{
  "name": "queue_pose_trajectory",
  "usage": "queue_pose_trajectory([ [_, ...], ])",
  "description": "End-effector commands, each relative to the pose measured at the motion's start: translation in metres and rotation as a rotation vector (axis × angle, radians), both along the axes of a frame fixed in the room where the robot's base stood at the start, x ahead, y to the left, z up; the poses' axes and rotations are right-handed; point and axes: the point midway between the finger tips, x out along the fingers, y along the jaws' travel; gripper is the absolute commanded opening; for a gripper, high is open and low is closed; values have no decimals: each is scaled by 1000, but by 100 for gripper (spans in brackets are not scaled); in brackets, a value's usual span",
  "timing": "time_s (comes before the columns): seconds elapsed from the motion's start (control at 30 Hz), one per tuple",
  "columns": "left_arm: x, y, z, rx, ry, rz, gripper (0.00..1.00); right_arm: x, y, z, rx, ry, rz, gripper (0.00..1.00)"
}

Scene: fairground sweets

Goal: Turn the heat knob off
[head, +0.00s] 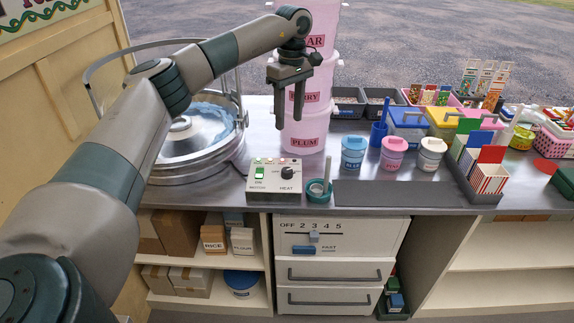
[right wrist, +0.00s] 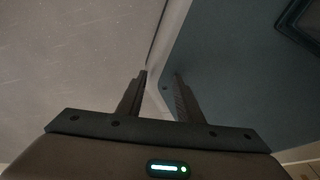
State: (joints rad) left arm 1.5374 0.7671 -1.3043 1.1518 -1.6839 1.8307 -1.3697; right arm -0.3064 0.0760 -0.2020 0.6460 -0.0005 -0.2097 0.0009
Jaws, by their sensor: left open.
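The heat knob (head: 288,172) is a round black dial on the right of a pale control box (head: 262,188), with the word HEAT below it. A green switch (head: 259,173) sits on the box's left side. The knob's exact setting is too small to read. My left gripper (head: 290,122) points down, open and empty, above the box and in front of the pink containers, apart from the knob. My right gripper (right wrist: 160,74) shows only in the right wrist view, its fingers apart with nothing between them.
The metal floss bowl (head: 195,150) stands left of the box. Pink stacked containers (head: 303,133) rise behind. Blue, pink and white tubs (head: 353,152) stand further right. A slider panel marked OFF to 5 (head: 340,238) is below the counter.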

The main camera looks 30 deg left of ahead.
Motion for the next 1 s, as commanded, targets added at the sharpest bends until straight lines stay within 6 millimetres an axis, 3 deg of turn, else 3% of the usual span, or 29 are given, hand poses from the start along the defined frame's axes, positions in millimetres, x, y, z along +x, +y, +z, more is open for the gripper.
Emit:
queue_pose_trajectory([
  [0.37,-2,1,-33,1,4,1,47,-13,-9,9,-14,36,-1,33],
  [1.0,-8,1,-144,1,4,0,47,-9,-11,45,-14,27,-1,33],
])
